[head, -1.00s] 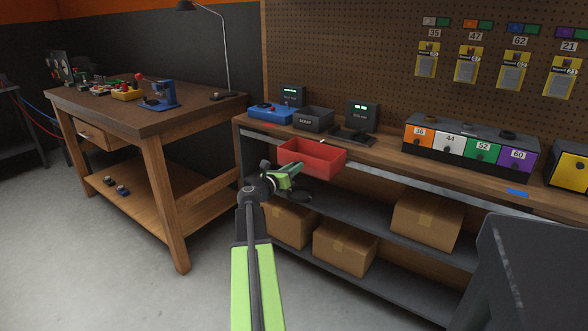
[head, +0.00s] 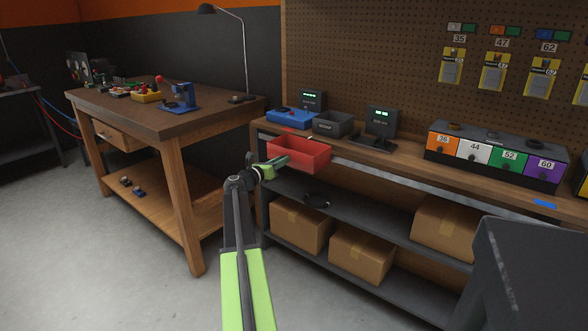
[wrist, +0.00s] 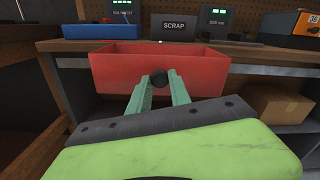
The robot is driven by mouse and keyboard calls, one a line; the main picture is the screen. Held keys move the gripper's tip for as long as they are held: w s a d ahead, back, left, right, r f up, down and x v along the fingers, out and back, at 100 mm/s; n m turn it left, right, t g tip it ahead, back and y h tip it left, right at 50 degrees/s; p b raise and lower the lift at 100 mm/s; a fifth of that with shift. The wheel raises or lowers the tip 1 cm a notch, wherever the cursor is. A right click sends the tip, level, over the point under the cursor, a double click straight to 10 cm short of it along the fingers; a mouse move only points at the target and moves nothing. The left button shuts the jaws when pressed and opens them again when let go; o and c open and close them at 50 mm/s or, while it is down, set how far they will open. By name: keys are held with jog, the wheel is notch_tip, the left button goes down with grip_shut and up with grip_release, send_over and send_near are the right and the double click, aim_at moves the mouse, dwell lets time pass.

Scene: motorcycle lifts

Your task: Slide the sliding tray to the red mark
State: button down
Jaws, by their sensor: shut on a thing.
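The sliding tray (head: 299,158) is a red open box at the front edge of the long bench, on a pale metal rail (head: 400,179). A small red mark (head: 289,129) shows on the bench edge just behind the tray's left half. My gripper (head: 284,161) reaches the tray's front. In the wrist view, its two green fingers (wrist: 160,84) are shut on a round black knob (wrist: 160,77) on the front wall of the tray (wrist: 205,72). The red mark cannot be made out in the wrist view.
A blue box (head: 292,116), the dark SCRAP bin (head: 334,124) and a scale (head: 379,128) stand behind the tray. A blue mark (head: 544,203) is on the bench edge far right. The wooden workbench (head: 185,118) stands at left. Cardboard boxes (head: 362,252) sit on the lower shelf.

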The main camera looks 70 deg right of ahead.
jog(key=w+d, duration=0.4)
jog(key=w, duration=1)
jog(key=shift+w+d+r, duration=0.1)
jog(key=shift+d, duration=0.05)
jog(key=c, duration=1.3)
grip_release()
jog(key=shift+o, duration=0.6)
jog(key=v, duration=1.7)
jog(key=shift+a, duration=0.2)
